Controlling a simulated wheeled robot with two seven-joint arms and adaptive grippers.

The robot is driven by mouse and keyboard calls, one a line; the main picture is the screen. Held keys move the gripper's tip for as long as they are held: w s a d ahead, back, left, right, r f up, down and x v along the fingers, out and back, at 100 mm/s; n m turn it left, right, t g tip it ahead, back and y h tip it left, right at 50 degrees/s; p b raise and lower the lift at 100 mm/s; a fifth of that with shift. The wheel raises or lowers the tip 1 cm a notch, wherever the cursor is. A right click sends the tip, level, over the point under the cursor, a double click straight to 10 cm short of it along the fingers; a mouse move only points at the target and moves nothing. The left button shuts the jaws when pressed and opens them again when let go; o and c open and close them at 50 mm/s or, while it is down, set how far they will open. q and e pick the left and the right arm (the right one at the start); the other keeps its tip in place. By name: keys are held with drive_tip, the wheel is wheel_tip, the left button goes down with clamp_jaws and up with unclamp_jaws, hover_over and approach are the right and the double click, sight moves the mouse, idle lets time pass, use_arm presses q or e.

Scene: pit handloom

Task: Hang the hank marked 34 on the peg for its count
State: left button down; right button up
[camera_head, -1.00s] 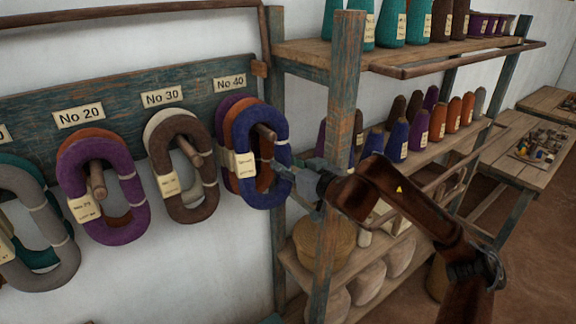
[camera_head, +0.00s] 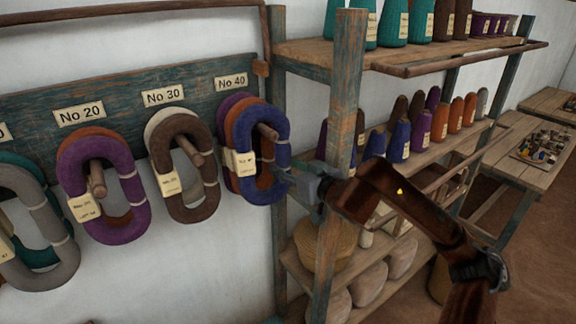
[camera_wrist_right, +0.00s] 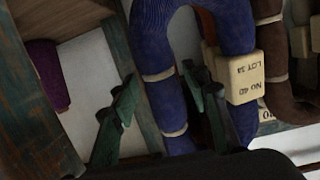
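A blue hank (camera_head: 281,148) hangs on the peg (camera_head: 266,131) under the No 40 sign (camera_head: 231,83), in front of orange and purple hanks. My right gripper (camera_head: 284,172) is at the hank's right side. In the wrist view its two green fingers (camera_wrist_right: 160,88) are apart, with one strand of the blue hank (camera_wrist_right: 165,50) between them and clear space beside it. My left gripper is out of view.
Pegs under No 30 (camera_head: 163,95) and No 20 (camera_head: 80,114) hold more hanks, and grey and teal hanks hang at the far left. A shelf rack post (camera_head: 346,75) stands just right of the No 40 peg. Yarn cones fill the shelves behind my right arm.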

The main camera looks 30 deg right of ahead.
drive_tip(key=shift+o, duration=1.3)
drive_tip(key=shift+r, duration=0.25)
drive_tip(key=shift+s+d+r, duration=0.1)
drive_tip(key=shift+s, duration=0.5)
drive_tip(key=v, duration=1.1)
